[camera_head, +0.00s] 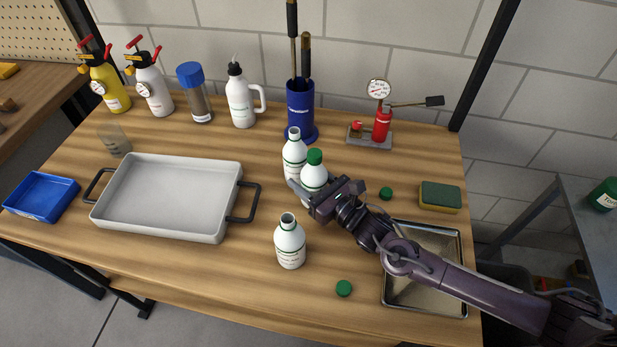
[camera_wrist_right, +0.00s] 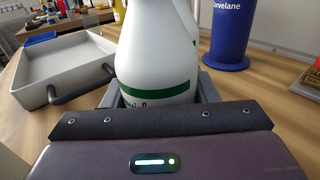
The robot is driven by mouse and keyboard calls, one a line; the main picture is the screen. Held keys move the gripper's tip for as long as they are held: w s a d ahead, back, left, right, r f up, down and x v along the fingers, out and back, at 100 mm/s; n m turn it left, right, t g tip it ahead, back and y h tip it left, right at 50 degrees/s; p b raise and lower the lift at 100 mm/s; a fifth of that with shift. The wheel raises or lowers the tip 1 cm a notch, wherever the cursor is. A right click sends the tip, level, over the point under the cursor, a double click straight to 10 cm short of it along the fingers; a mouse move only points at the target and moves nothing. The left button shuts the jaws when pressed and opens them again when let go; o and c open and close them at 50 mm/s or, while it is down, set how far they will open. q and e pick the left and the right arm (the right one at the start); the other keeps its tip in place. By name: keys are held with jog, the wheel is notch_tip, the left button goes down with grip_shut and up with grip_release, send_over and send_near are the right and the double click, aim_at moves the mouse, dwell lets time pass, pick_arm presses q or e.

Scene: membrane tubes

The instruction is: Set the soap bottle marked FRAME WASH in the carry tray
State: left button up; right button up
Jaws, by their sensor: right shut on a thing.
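My right gripper (camera_head: 303,196) is shut on a white bottle with a green cap (camera_head: 314,167). The same white bottle (camera_wrist_right: 156,55) fills the middle of the right wrist view, upright between the fingers; its green label print is too small and partly hidden to read. A capless white bottle (camera_head: 294,150) stands just behind it. Another capless white bottle (camera_head: 289,246) stands nearer the front edge. I cannot read which one says FRAME WASH. The white carry tray (camera_head: 162,231) with black handles is empty, left of the bottles. My left gripper is not in view.
Loose green caps (camera_head: 344,288) lie on the table. A blue cylinder holder (camera_head: 300,110), a pump with a gauge (camera_head: 381,125) and several bottles line the back. A sponge (camera_head: 440,197) and a metal tray (camera_head: 456,238) are at the right. A blue bin (camera_head: 40,210) is at the far left.

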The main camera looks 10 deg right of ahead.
jog(key=shift+f, duration=0.15)
jog(key=o, duration=1.2)
jog(key=shift+c, duration=0.2)
